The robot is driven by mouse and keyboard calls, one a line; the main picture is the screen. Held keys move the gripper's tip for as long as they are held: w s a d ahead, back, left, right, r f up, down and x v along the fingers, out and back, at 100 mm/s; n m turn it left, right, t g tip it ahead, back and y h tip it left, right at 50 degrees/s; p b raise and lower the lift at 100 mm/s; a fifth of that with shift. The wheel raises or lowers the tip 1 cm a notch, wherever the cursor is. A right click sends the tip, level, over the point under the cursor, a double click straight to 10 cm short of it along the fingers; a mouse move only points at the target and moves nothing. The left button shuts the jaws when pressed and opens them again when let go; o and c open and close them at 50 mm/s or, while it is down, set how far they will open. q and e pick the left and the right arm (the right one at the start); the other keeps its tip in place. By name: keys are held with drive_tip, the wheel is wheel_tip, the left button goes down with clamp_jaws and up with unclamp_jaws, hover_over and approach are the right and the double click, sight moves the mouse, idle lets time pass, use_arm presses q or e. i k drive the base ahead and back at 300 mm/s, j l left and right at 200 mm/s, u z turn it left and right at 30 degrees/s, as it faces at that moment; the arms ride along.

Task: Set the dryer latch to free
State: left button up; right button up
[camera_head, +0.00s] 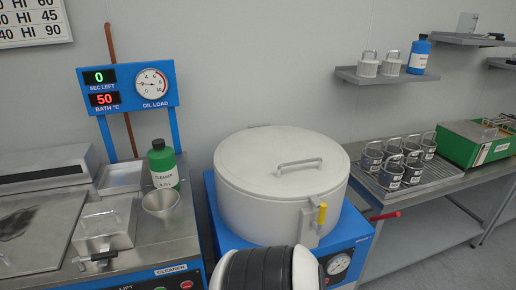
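The dryer appears to be the large white drum (270,215) in the middle of the view, set in a blue base. Its round white lid (250,165) is down and carries a grey bar handle. A latch with a yellow grip (322,213) is on the drum's front right side, and the grip stands about upright. No label for its positions can be read. A red-handled lever (385,216) sticks out to the right of the base. One of my arm links, black and white, rises at the bottom centre, in front of the drum. Neither gripper shows.
A cleaner bath (180,249) stands left, with a green bottle (163,163) and funnel (161,204) on it. A display panel (127,88) reads 0 and 50. The right bench holds labelled canisters (391,175) on a rack and a green box (473,147). A shelf (384,78) hangs above.

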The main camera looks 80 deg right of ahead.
sight(324, 207)
drive_tip(key=k+l+u, duration=0.1)
drive_tip(key=k+l, duration=0.45)
drive_tip(key=l, duration=0.25)
drive_tip(key=k+l, duration=0.6)
drive_tip(key=l, duration=0.15)
drive_tip(key=k+l+u, duration=0.15)
drive_tip(key=k+l, duration=0.4)
drive_tip(key=l, duration=0.2)
